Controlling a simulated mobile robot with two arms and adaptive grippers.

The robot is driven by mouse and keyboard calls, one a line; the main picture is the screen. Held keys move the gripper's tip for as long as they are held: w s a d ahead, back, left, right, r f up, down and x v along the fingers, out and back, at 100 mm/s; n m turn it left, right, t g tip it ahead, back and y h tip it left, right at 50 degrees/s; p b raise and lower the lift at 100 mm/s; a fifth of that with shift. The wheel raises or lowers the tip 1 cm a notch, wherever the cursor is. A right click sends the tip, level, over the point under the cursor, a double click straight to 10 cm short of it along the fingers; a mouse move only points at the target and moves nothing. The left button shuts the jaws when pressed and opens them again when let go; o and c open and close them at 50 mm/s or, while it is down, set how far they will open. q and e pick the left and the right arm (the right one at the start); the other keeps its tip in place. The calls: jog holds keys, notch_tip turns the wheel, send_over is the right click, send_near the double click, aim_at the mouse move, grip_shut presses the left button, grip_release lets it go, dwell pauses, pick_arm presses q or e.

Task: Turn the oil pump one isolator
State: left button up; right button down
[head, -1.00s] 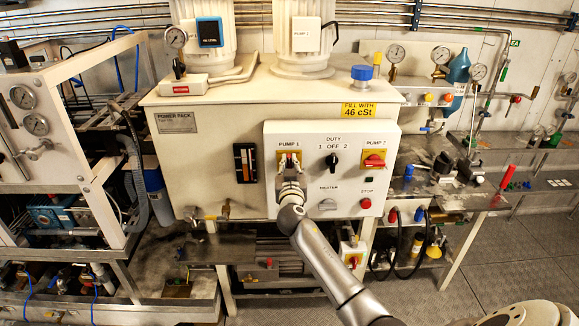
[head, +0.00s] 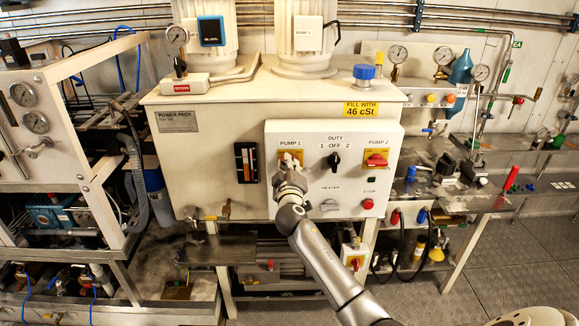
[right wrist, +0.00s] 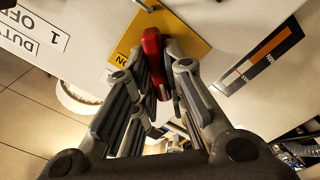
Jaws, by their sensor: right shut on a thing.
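The pump 1 isolator has a yellow plate (head: 282,156) below the PUMP 1 label, at the left of the white control panel (head: 301,205). In the right wrist view its red handle (right wrist: 152,60) stands between my right gripper's fingers (right wrist: 158,75), in front of the yellow plate (right wrist: 184,28). My right gripper (head: 290,164) is shut on this red handle and hides most of it in the head view. The exact angle of the handle is hard to tell. My left gripper is not in view.
On the same panel are a black duty switch (head: 334,161), the pump 2 isolator (head: 376,160), a grey heater knob (head: 329,205) and a red stop button (head: 368,204). A level gauge (head: 246,162) is left of the panel.

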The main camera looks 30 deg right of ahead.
jog(key=n, duration=0.5)
jog(key=n+p, duration=0.1)
jog(key=n, duration=0.1)
jog(key=shift+f+n, duration=0.3)
jog(key=shift+n, duration=0.4)
jog(key=c, duration=1.5)
grip_release()
jog(key=shift+a, duration=0.1)
jog(key=v, duration=1.2)
